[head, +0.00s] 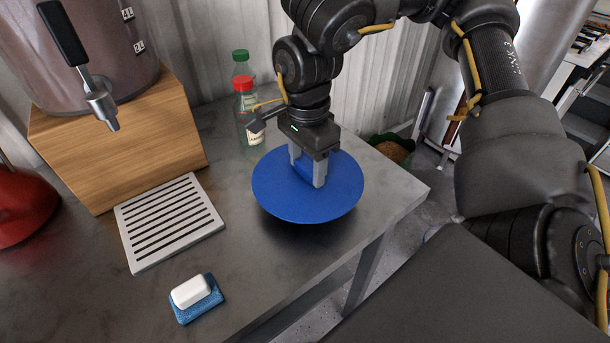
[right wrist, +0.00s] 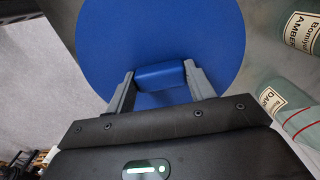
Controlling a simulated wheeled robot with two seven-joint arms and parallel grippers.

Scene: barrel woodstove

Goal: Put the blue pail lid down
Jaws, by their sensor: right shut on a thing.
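The blue pail lid (head: 280,198) is a round blue disc with a raised blue grip on top. My right gripper (head: 308,174) is shut on that grip, its two fingers on either side of it. In the right wrist view the lid (right wrist: 160,35) fills the upper middle, with the grip between the fingertips of the gripper (right wrist: 160,82). The lid is at the right part of the grey metal table (head: 265,270), with a dark shadow under its front edge. My left gripper is not in view.
Two bottles, one red-capped (head: 246,115) and one green-capped (head: 241,65), stand close behind the lid. A slotted drip tray (head: 170,222) and a white soap on a blue sponge (head: 196,296) lie left. A wooden box (head: 130,140) carries a metal urn. The table's right edge is near.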

